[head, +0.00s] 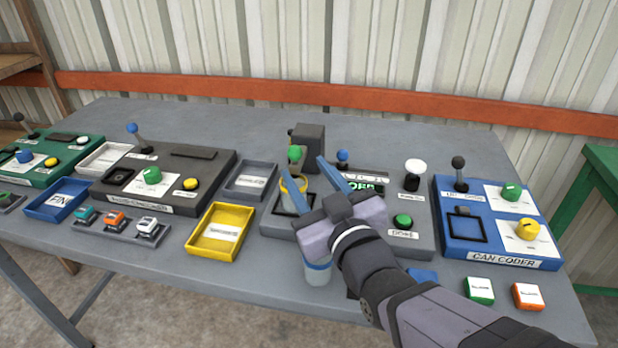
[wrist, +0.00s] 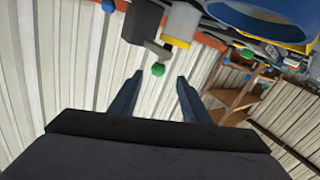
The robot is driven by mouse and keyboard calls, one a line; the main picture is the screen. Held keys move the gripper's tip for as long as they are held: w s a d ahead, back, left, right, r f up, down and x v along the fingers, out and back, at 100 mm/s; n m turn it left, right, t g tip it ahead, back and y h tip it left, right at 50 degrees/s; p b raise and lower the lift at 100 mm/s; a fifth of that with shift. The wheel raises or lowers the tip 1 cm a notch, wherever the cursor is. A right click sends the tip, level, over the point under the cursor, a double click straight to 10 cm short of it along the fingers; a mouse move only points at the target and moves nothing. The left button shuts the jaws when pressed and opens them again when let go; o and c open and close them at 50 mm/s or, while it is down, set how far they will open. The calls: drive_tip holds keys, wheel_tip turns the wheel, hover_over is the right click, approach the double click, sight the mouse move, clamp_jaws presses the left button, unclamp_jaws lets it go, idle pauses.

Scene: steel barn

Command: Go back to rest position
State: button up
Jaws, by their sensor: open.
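My gripper (head: 334,166) is in the air over the middle grey station (head: 278,226), its two blue fingers apart and nothing between them. The fingers also show in the wrist view (wrist: 160,80), spread, pointing toward the wall. A green ball (wrist: 158,69) on the station's dark machine appears between the tips, farther back. A yellow-banded cup (head: 301,184) stands on the station, just left of the fingers. My wrist and forearm reach in from the lower right and hide part of the station.
A yellow tray (head: 195,243) and a grey tray (head: 233,193) lie left of the station. A blue can coder panel (head: 455,236) stands at right. A pale cup with a blue band (head: 318,276) is below my gripper. The table's back strip (head: 400,150) is clear.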

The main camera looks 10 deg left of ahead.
drive_tip(key=d+r+m+g+h+p, duration=0.1)
drive_tip(key=d+m+g+h+p, duration=0.5)
drive_tip(key=d+p, duration=1.15)
drive_tip(key=s+d+r+m+g+h+p, duration=0.1)
drive_tip(key=s+d+r+g+p, duration=0.3)
drive_tip(key=s+p, duration=0.4)
drive_tip(key=s+d+r+m+g+h+p, duration=0.2)
drive_tip(key=s+p, duration=0.6)
drive_tip(key=p, duration=0.6)
wheel_tip(320, 180, up, 2)
drive_tip(key=d+g+h, duration=0.1)
drive_tip(key=d+g, duration=0.1)
drive_tip(key=g, duration=0.1)
drive_tip(key=shift+s+r, duration=0.2)
drive_tip(key=shift+s, duration=0.05)
idle(1.2)
